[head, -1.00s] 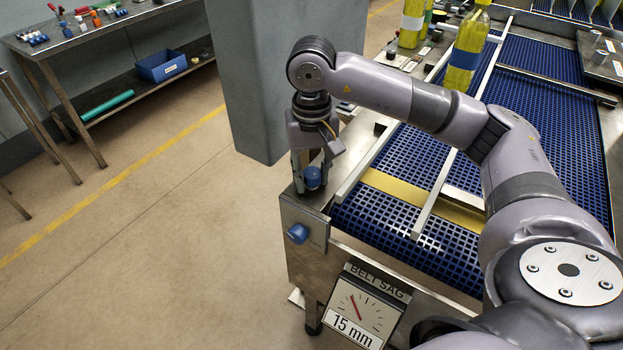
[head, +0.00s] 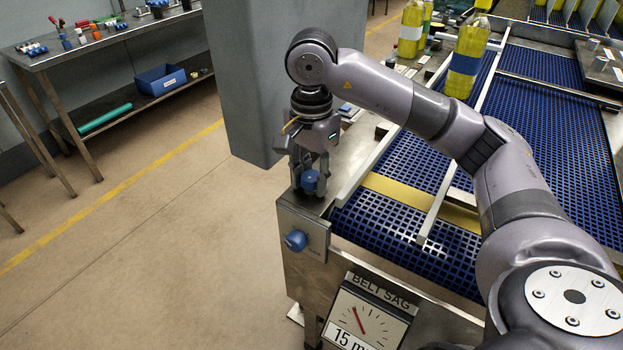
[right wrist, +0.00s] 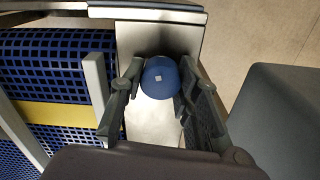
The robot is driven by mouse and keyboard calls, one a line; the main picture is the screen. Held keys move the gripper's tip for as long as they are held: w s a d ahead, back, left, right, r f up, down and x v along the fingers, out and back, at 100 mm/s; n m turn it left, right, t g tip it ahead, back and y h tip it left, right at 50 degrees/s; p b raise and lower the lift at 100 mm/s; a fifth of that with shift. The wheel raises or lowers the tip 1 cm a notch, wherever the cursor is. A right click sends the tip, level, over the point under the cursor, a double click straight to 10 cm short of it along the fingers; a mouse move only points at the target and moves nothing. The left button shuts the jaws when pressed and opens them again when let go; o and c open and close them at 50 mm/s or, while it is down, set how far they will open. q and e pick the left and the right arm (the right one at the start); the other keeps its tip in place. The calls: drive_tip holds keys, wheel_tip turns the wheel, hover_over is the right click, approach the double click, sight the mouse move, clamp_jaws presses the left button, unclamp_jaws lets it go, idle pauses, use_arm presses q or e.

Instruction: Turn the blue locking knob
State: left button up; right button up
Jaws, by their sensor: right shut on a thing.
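A blue knob (head: 310,182) stands on the top plate at the near left corner of the conveyor frame. My right gripper (head: 309,176) reaches down from above and is shut on it. I cannot tell from the frames which knob is the locking one. My left gripper is not in view.
The blue mesh belt (head: 406,236) with white lane rails (head: 456,150) lies to the right. A belt sag dial (head: 365,318) hangs on the front. A grey pillar (head: 240,90) stands close behind the gripper. Open floor lies to the left.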

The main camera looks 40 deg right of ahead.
sight(312, 174)
drive_tip(key=shift+r+m, duration=0.15)
drive_tip(key=shift+m, duration=1.35)
drive_tip(key=o, duration=1.2)
drive_tip(key=shift+r+b, duration=0.3)
drive_tip(key=shift+r, duration=5.65)
